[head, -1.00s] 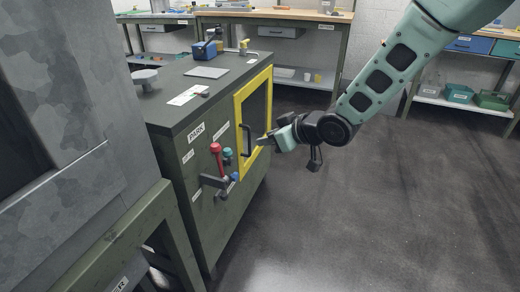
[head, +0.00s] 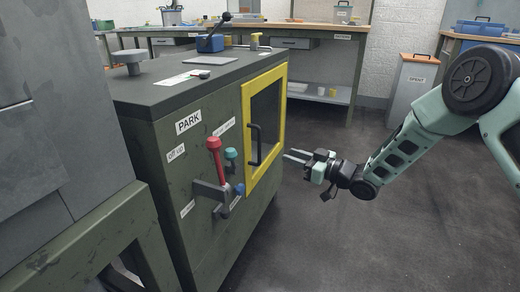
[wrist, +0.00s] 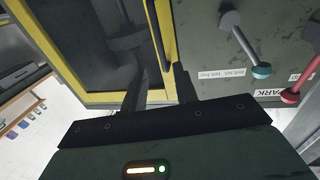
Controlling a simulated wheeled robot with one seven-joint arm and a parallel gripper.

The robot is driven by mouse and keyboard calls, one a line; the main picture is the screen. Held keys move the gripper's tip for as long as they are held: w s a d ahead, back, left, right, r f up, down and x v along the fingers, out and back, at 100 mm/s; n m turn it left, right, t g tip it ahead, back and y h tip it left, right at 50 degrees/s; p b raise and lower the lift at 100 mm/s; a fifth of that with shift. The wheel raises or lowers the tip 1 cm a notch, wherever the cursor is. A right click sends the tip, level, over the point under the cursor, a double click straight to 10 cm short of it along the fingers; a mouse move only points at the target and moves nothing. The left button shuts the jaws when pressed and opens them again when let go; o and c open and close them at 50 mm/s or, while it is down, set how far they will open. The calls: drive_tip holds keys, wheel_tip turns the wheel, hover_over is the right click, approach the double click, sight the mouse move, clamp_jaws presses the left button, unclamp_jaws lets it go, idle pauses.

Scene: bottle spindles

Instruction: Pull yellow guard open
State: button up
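The yellow guard (head: 247,120) is a yellow frame around a dark window on the side of a green cabinet. It sits flush and closed. Its black upright bar handle (head: 257,147) is on the left part of the frame. My gripper (head: 288,156) is right of the handle, apart from it, with its two fingers spread and empty. In the wrist view the fingers (wrist: 160,72) are apart, with the handle (wrist: 156,36) showing ahead between their tips beside the yellow frame edge (wrist: 166,20).
A red lever (head: 214,150) and a teal-knobbed lever (head: 231,154) stick out of the cabinet left of the guard. A PARK label (head: 188,122) is above. Benches stand along the back wall, with a grey SPENT bin (head: 410,90) at right. The floor (head: 330,240) in front is clear.

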drive_tip(key=b, duration=0.4)
hover_over(259, 161)
drive_tip(key=d, duration=0.1)
drive_tip(key=shift+w+a, duration=0.35)
drive_tip(key=shift+a, duration=0.15)
drive_tip(key=shift+c, duration=0.3)
clamp_jaws()
